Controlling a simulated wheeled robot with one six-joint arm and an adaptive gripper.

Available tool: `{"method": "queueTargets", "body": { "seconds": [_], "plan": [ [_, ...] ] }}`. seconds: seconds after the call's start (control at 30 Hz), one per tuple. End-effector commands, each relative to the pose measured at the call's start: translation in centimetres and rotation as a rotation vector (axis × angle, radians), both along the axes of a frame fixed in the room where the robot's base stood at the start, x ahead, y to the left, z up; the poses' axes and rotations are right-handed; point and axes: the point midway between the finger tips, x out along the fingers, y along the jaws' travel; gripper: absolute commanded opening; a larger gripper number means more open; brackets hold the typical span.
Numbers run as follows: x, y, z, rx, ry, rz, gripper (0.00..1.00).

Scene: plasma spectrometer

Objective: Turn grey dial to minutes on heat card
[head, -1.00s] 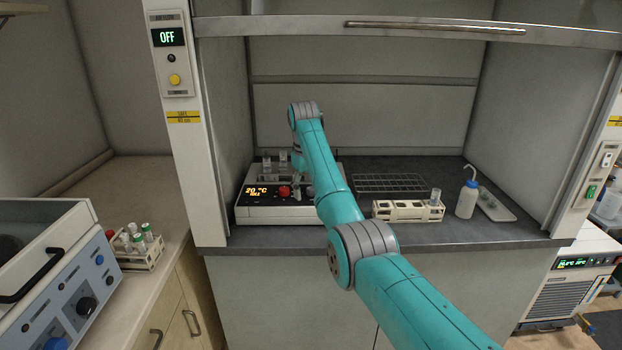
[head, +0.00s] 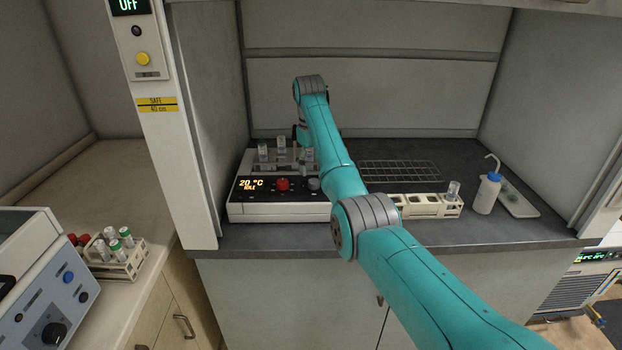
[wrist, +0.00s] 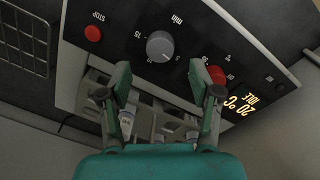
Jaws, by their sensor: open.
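The grey dial (wrist: 160,46) sits on the black panel of a heater (head: 280,212), beside the word "min" and number marks, upside down in the wrist view. It also shows in the head view (head: 314,184), right of a red knob (head: 282,184). The dial's pointer is too small to read exactly. The display (head: 251,184) reads 20 °C and IDLE. My gripper (wrist: 160,80) is open and empty, apart from the dial; in the wrist view its fingertips flank the space just below the dial. I cannot make out a heat card in either view.
A red STOP button (wrist: 93,33) is on the same panel. Vials (head: 263,152) stand in the heater's block behind the panel. A wire rack (head: 400,172), a cream tube rack (head: 430,206) and a wash bottle (head: 487,190) stand to the right. Bare bench lies between them.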

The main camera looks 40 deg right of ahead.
Motion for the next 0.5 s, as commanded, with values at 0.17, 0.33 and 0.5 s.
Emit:
{"method": "queueTargets", "body": {
  "seconds": [0.17,0.33,0.5],
  "plan": [
    [-0.3,-0.8,-3.0,0.001,0.001,-0.002,0.63],
    [-0.5,-1.2,-4.7,0.0,0.0,-0.002,0.63],
    [-0.6,-1.4,-5.4,0.0,-0.001,-0.002,0.63]
  ]
}}
